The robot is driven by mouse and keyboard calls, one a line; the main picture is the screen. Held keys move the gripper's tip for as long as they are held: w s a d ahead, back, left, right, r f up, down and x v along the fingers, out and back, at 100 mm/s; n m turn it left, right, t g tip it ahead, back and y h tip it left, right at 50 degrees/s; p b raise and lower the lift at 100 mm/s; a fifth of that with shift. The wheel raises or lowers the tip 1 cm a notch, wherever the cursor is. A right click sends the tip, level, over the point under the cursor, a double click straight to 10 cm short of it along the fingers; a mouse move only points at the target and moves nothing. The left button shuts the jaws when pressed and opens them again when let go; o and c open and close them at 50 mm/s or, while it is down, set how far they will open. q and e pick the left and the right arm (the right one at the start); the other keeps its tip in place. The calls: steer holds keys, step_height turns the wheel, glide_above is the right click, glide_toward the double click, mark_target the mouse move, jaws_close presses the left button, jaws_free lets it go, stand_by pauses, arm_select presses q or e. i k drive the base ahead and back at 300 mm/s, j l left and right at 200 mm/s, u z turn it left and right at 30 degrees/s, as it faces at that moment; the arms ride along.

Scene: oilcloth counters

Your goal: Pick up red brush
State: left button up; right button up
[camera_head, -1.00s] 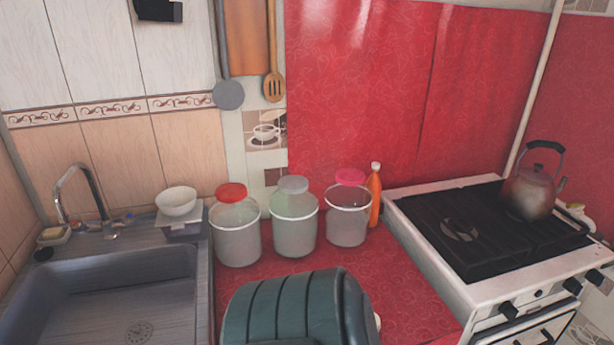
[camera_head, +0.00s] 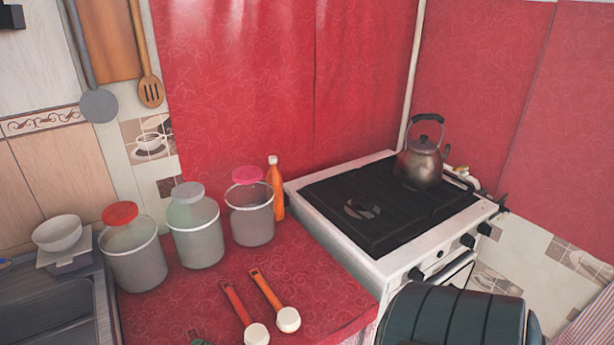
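The red brush (camera_head: 236,304) lies on the red oilcloth counter (camera_head: 170,315), near its front edge. It has a red handle with a hole at the far end and a round white head toward me, partly cut by the bottom edge of the view. A similar brush with an orange handle (camera_head: 267,291) lies close beside it on the right, with its white head also toward me. Neither of my grippers is in view.
Jars with red (camera_head: 134,253), grey (camera_head: 194,232) and pink (camera_head: 251,211) lids stand behind the brushes. An orange bottle (camera_head: 277,192) is beside them. The stove (camera_head: 330,221) with a kettle (camera_head: 420,163) is right; the sink (camera_head: 55,310) is left.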

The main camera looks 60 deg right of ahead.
mark_target(256, 334)
steer(key=z, duration=1.3)
steer(key=k+l, duration=0.1)
